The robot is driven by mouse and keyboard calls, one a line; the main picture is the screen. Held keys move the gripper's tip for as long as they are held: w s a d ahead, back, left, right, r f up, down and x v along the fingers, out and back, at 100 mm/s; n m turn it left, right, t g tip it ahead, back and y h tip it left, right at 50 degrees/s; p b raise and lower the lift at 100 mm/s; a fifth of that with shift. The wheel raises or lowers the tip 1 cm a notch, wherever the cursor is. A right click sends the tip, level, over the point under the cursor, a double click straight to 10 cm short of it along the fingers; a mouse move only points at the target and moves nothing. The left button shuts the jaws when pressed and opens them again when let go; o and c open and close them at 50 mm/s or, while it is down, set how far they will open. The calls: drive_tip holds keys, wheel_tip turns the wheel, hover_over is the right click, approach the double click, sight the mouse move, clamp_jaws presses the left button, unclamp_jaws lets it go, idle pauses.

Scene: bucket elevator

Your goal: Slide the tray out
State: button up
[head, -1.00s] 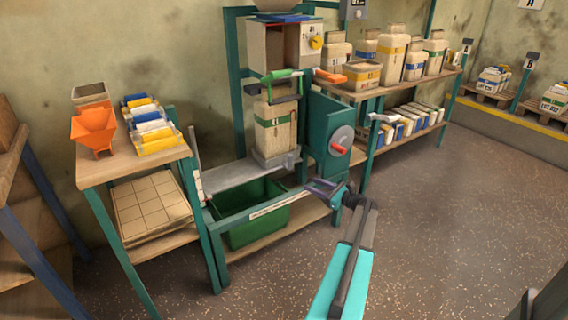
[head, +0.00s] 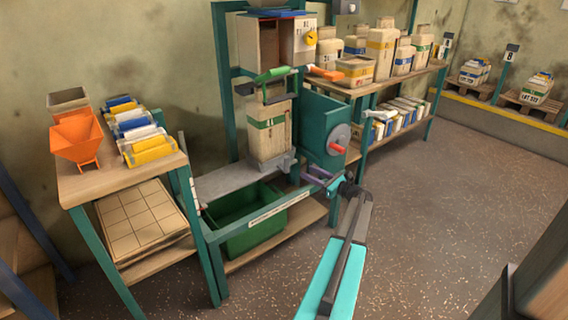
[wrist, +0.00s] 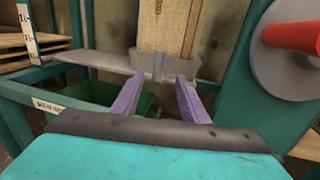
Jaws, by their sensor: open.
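The grey tray (head: 232,180) is a flat metal slide on the green frame, and it also shows in the wrist view (wrist: 98,60). The tall container with a green band (head: 268,130) stands upright at its right part. A grey bracket-like piece (wrist: 160,68) is at the container's foot. My gripper (head: 316,180) is open and empty at the right front of the frame. In the wrist view its purple fingers (wrist: 156,88) point at the bracket, one to each side of it in the picture. I cannot tell whether they touch it.
A green bin (head: 245,215) is below the tray, behind a labelled front bar (head: 268,210). A green panel with a grey wheel and red knob (head: 338,147) stands close to the right of my gripper. A bench with an orange hopper (head: 78,138) is at left. Floor at right is clear.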

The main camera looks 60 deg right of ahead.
sight(286, 162)
drive_tip(key=shift+w, duration=0.15)
drive_tip(key=shift+w+d+b, duration=0.3)
drive_tip(key=shift+w+b, duration=0.2)
drive_tip(key=shift+w, duration=1.75)
drive_tip(key=shift+w+d+b, duration=0.25)
drive_tip(key=shift+w+b, duration=0.3)
drive_tip(key=shift+w, duration=1.7)
drive_tip(key=shift+w+d+b, duration=0.3)
drive_tip(key=shift+w+b, duration=0.2)
drive_tip(key=shift+w, duration=1.75)
clamp_jaws()
